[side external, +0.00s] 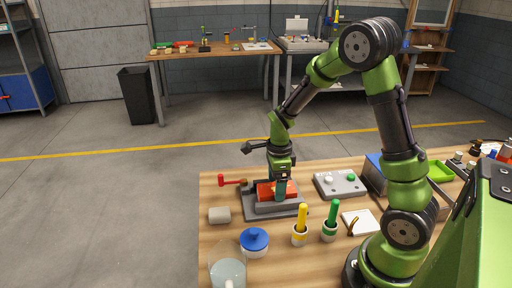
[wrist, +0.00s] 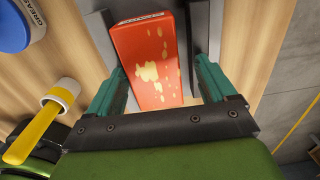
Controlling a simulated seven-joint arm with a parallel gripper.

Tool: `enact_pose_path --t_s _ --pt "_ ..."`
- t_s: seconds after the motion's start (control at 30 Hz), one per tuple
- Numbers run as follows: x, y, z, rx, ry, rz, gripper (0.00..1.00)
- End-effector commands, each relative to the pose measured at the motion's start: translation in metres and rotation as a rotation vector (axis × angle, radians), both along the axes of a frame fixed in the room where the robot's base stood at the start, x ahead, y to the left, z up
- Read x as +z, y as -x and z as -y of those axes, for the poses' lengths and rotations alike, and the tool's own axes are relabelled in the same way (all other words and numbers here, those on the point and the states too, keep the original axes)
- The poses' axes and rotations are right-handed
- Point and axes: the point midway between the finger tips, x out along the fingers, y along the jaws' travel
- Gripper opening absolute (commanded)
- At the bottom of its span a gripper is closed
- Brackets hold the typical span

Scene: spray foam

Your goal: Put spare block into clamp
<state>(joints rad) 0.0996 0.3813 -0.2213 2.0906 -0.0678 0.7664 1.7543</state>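An orange-red block (side external: 265,191) with pale yellow spots lies at the grey clamp (side external: 258,211), which has a red-tipped handle (side external: 232,181) on its left. In the wrist view the block (wrist: 150,55) shows between grey clamp parts (wrist: 203,30) on both sides; whether they touch it is unclear. My gripper (side external: 281,190) is down over the block. In the wrist view its teal fingers (wrist: 160,78) are apart on either side of the block, with a visible gap on the right. I see no second block that is clearly the spare one.
A grey cylinder (side external: 219,215), a blue-lidded pot (side external: 254,240) and a clear beaker (side external: 228,268) stand at front left. Yellow (side external: 301,217) and green (side external: 333,213) handled tools stand in holders. A grey button box (side external: 340,185) is right of the clamp.

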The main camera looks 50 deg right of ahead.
Motion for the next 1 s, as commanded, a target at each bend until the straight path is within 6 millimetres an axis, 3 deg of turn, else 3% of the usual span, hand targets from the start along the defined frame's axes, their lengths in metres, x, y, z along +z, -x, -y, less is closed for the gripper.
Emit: enact_pose_path --t_s 0.03,0.37,0.47,0.8,1.0 --pt "-0.012 0.006 -0.008 0.002 -0.012 -0.026 0.93" --pt "-0.007 0.006 -0.01 0.006 -0.013 -0.025 0.94" --pt "0.006 0.005 -0.01 0.007 -0.013 -0.024 0.94" --pt "0.083 0.004 -0.007 0.008 -0.008 -0.016 0.94" --pt "0.113 0.004 -0.006 0.005 -0.008 -0.019 0.94"
